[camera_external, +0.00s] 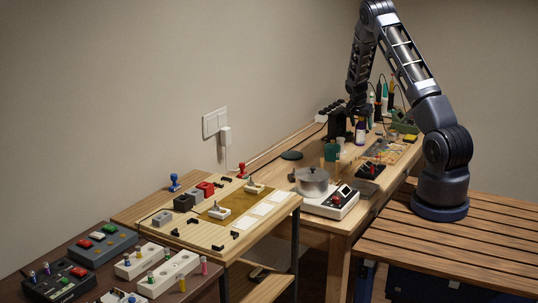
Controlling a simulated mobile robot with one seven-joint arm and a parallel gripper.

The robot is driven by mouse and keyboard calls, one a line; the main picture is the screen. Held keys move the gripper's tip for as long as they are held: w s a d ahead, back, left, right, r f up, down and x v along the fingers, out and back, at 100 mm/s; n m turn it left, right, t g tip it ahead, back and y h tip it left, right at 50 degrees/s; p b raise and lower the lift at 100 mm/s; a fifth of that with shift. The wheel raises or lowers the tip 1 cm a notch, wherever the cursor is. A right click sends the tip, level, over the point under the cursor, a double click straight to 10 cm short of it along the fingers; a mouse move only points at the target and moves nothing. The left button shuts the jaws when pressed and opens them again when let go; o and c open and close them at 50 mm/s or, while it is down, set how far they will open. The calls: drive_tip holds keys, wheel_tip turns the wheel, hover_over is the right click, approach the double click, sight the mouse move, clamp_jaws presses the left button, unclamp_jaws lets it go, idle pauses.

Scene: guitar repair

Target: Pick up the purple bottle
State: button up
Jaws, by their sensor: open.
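The purple bottle (360,130) stands upright on the far wooden workbench. It is small in the external view, with a pale band on its dark purple body. My gripper (358,113) hangs from my arm, pointing down, right above the bottle or close around its top. My gripper is open. The fingers are dark and small here, and I cannot tell whether they touch the bottle or lie on either side of its neck.
A dark upright box (338,124) stands just left of the bottle. A green cup (331,152) and a small pale cup (341,142) are in front. Several tools in a holder (386,97) stand behind. A metal pot (312,181) sits nearer the camera. The benchtop around is cluttered.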

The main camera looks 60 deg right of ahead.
drive_tip(key=c, duration=1.1)
